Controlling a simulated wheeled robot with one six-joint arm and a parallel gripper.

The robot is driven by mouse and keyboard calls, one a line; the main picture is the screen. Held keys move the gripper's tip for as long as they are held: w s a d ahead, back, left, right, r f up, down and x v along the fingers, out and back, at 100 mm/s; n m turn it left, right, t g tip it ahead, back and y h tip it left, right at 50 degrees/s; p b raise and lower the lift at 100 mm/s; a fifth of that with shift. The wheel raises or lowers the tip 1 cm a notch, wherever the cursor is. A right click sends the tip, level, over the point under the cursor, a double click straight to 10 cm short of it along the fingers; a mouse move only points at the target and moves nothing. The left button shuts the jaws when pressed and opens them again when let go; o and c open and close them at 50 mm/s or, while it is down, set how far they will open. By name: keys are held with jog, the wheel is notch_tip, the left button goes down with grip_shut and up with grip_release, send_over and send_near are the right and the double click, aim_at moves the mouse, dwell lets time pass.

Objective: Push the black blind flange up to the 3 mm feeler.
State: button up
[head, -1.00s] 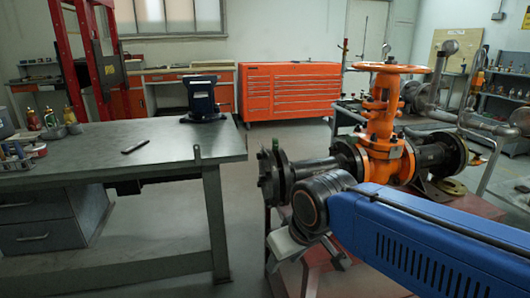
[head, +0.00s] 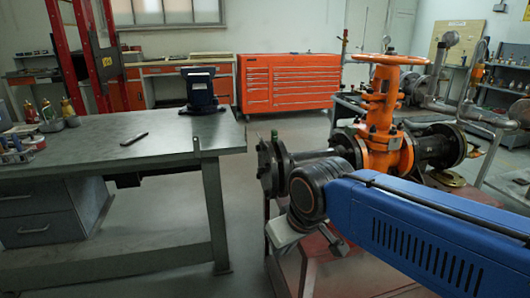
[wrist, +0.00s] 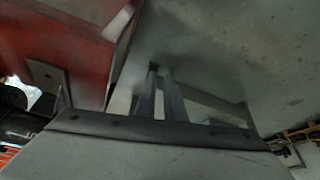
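The black blind flange (head: 268,169) is at the left end of the black pipe line with the orange gate valve (head: 383,110). It stands upright, beside another dark flange. A small green piece shows at its top; I cannot tell whether it is the feeler. The gap between the flange faces is not clear. My gripper (head: 282,238) is under the blue arm's wrist, just below and in front of the flange, apart from it as far as I can see.
A grey workbench (head: 165,150) stands at left with a pen-like tool (head: 134,139) and a blue vise (head: 200,90). A red stand (head: 335,270) carries the pipework; its red side (wrist: 75,40) fills the wrist view's upper left. Floor between bench and stand is clear.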

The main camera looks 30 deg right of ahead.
jog(key=w+r+n+g, duration=0.1)
jog(key=w+r+n, duration=0.1)
jog(key=w+r, duration=0.1)
jog(key=w+r+n+g+h, duration=0.1)
jog(key=w+r+n, duration=0.2)
jog(key=w, duration=0.2)
jog(key=w+d+r+n+g+h, duration=0.1)
jog(key=w+r+n, duration=0.2)
jog(key=w+r, duration=0.1)
jog(key=shift+w, duration=0.25)
grip_shut()
jog(key=n+g+h, duration=0.2)
jog(key=n+g, duration=0.1)
jog(key=n, duration=0.3)
send_near(272, 178)
jog(key=w+a, duration=0.1)
jog(key=a, duration=0.5)
jog(key=s+d+f, duration=0.1)
jog(key=d+f, duration=0.6)
jog(key=f, duration=0.1)
jog(key=shift+f+n, duration=0.25)
jog(key=shift+n, duration=0.05)
jog(key=shift+s+d, duration=0.1)
jog(key=shift+s, duration=0.05)
jog(key=shift+s+d, duration=0.25)
jog(key=shift+d, duration=0.65)
